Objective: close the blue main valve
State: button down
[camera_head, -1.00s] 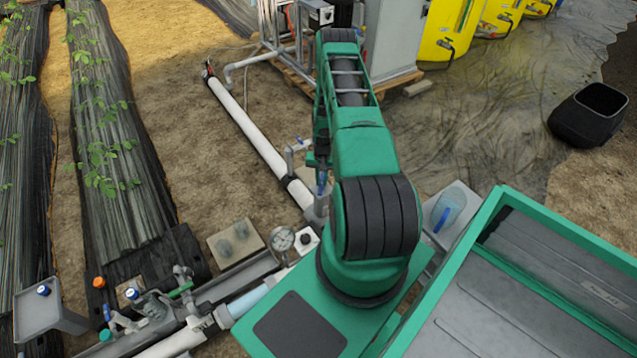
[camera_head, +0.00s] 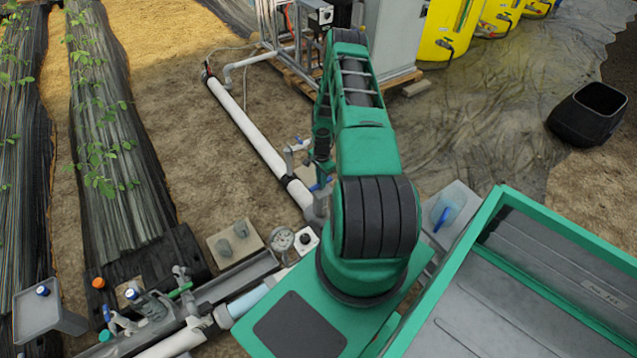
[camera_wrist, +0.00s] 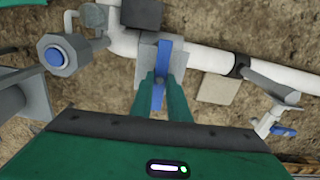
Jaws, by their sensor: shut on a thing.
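The main valve's blue handle (camera_wrist: 163,62) sits on a grey valve body on the white pipe in the wrist view. It lies roughly crosswise to the pipe there. My gripper (camera_wrist: 162,88) is shut on this handle, with one green finger on each side. In the head view the blue handle (camera_head: 318,187) shows as a small bit beside my arm, and my gripper (camera_head: 322,168) is partly hidden by the arm.
The white pipe (camera_head: 246,128) runs to the upper left. A side valve with a blue handle (camera_wrist: 283,131) stands close by at right in the wrist view, and a blue-capped fitting (camera_wrist: 54,57) at left. A pressure gauge (camera_head: 281,239) stands near my base.

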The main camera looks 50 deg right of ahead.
jog(key=shift+w+a+r+m, duration=0.15)
jog(key=shift+w+m, duration=0.15)
jog(key=shift+w, duration=0.3)
jog(key=c, duration=1.7)
grip_release()
jog(key=shift+c, duration=0.2)
jog(key=shift+o, duration=0.3)
jog(key=shift+s, duration=0.15)
jog(key=shift+s, duration=0.15)
notch_tip(320, 180, up, 10)
jog(key=shift+r, duration=0.25)
jog(key=shift+r, duration=0.1)
